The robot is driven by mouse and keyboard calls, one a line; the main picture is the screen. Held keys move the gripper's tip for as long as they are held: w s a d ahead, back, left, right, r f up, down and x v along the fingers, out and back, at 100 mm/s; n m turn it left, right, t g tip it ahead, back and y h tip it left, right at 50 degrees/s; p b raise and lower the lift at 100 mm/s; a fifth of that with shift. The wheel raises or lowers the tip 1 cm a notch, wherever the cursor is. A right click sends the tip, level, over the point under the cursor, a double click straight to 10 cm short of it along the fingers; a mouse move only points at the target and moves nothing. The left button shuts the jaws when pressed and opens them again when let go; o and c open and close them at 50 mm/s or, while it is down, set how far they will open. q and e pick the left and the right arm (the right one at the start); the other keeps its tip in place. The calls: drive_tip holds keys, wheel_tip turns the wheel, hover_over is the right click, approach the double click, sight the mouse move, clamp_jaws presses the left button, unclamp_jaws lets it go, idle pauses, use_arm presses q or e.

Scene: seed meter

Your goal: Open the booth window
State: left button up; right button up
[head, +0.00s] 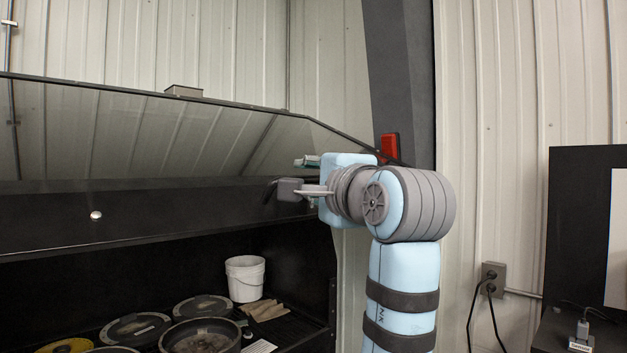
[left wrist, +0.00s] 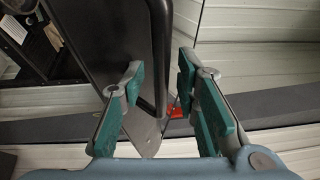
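The booth window (head: 150,125) is a slanted glass pane in a thin black frame. A broad black panel (head: 180,212) with a round white knob (head: 96,215) runs below the glass. Beneath it the booth front is open to the dark interior. My left gripper (head: 292,175) is at the right end of the window, its green-padded fingers apart. In the left wrist view, my left gripper (left wrist: 160,85) is open, with the end of a black panel (left wrist: 150,50) between and behind its fingers. I cannot tell whether they touch it. My right gripper is not in view.
Inside the booth are a white bucket (head: 245,278), a dark round pan (head: 201,338) and several discs. A grey post (head: 400,75) with a red part (head: 389,146) stands behind my arm. A black cabinet (head: 580,220) stands at the right.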

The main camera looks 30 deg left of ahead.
use_arm(q)
drive_tip(key=shift+r, duration=0.1)
wheel_tip(320, 180, up, 10)
drive_tip(key=shift+s+f, duration=0.1)
drive_tip(key=shift+s, duration=0.05)
idle(0.4)
